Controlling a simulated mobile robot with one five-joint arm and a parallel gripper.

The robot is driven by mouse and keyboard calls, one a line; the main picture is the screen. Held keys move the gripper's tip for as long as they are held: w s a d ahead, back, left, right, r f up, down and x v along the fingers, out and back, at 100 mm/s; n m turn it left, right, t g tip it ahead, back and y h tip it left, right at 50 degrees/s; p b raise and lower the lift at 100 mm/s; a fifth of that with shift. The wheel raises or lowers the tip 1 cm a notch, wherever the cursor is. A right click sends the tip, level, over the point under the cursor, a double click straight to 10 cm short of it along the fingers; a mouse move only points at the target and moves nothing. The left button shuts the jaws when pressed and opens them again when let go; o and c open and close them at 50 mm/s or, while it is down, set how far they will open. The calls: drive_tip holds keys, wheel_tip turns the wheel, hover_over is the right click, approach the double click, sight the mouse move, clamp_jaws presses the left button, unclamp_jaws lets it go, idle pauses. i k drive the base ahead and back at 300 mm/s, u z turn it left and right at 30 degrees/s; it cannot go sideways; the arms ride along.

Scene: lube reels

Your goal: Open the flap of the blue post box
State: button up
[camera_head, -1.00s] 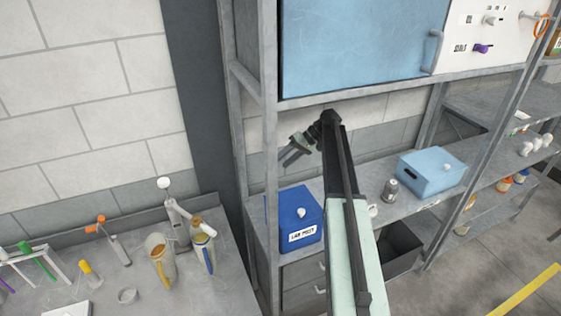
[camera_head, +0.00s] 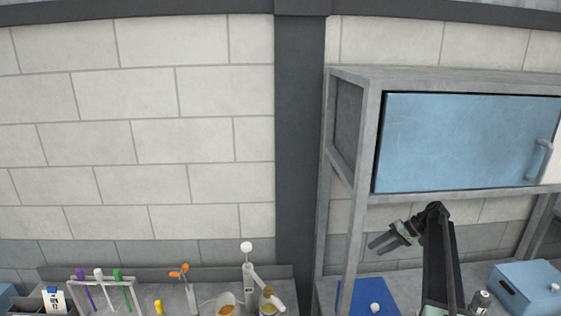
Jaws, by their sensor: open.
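The blue post box (camera_head: 350,297) stands on the shelf of the grey rack at the bottom of the view. Only its top part shows, with a white knob (camera_head: 375,307) on it; the rest is cut off by the lower picture edge. Its flap appears closed, flat on top. My gripper (camera_head: 377,247) is open and empty. It is above the box in the picture, fingers pointing left and a little down, apart from the box.
A grey rack post (camera_head: 362,220) stands left of my gripper. A blue cabinet door (camera_head: 460,142) is above it. A light blue box (camera_head: 527,288) sits right of my arm. The left bench holds a tube rack (camera_head: 105,281) and other labware.

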sight(370, 296)
drive_tip(key=k, duration=0.9)
